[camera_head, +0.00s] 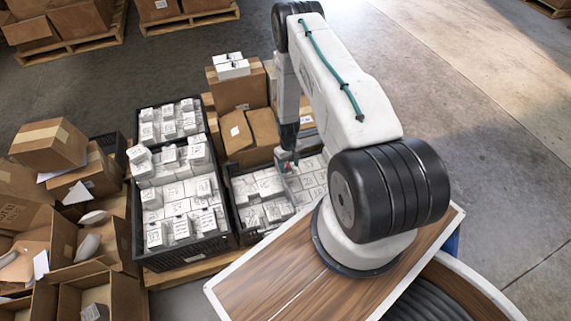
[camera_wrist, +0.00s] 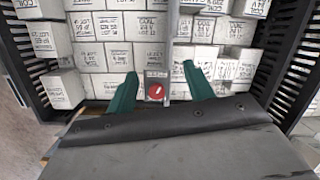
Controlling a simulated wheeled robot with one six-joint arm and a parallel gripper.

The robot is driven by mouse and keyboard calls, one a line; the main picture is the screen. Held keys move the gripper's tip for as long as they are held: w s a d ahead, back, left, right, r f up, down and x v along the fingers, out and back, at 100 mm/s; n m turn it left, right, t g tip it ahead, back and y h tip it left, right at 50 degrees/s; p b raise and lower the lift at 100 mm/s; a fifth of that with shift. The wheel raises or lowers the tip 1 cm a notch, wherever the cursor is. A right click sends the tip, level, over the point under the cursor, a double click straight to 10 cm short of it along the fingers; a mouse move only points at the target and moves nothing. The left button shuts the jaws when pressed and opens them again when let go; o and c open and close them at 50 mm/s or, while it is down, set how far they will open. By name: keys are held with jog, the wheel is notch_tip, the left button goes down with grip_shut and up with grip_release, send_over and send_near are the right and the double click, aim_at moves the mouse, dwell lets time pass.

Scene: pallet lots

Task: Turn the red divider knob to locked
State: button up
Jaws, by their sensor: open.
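The red divider knob (camera_wrist: 157,91) shows in the wrist view as a round red dial with a light pointer line, on a small grey plate with a label above it. The label is too small to read. My gripper (camera_wrist: 162,84) is open, with one green finger on each side of the knob and clear gaps between. In the head view my gripper (camera_head: 287,157) hangs over the right-hand black crate (camera_head: 236,196), and a small bit of red shows beside it.
White labelled boxes (camera_wrist: 101,27) fill the crate around the knob. Another full black crate (camera_head: 187,258) stands to the left. Brown cartons (camera_head: 238,86) are stacked behind. Open cartons (camera_head: 95,245) crowd the far left. Bare floor (camera_head: 480,130) lies to the right.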

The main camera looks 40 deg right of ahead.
jog(key=t+h, duration=0.1)
jog(key=t, duration=0.1)
send_over(286, 165)
jog(key=shift+s+a+f+n, duration=0.15)
jog(key=shift+a+n, duration=0.05)
jog(key=shift+n, duration=0.1)
jog(key=shift+d+f, duration=0.1)
jog(key=shift+f, duration=0.1)
notch_tip(286, 165, down, 7)
jog(key=shift+f, duration=0.2)
jog(key=c, duration=1)
